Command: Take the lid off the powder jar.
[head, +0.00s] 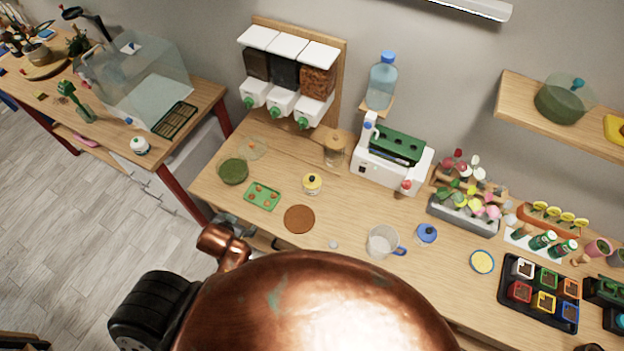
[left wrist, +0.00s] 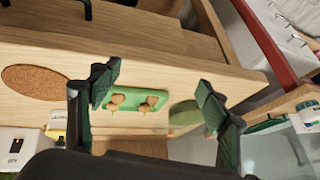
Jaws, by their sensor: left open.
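The small clear jar with a yellow lid and dark knob (head: 312,183), which I take for the powder jar, stands upright on the wooden table, its lid on. A yellow-and-white piece at the left of the left wrist view (left wrist: 57,122) may be this jar, partly cut off. My left gripper (head: 232,225) is at the table's front edge, left of and nearer than the jar, partly hidden by my copper-coloured arm. In the left wrist view its fingers (left wrist: 155,90) are spread, with nothing held between them. My right gripper is not in view.
A green tray with small brown pieces (head: 262,196) and a green round dish (head: 233,171) lie left of the jar. A brown round mat (head: 299,219) lies in front. A glass canister (head: 334,150) and dispensers (head: 285,75) stand behind. A measuring cup (head: 382,242) stands right.

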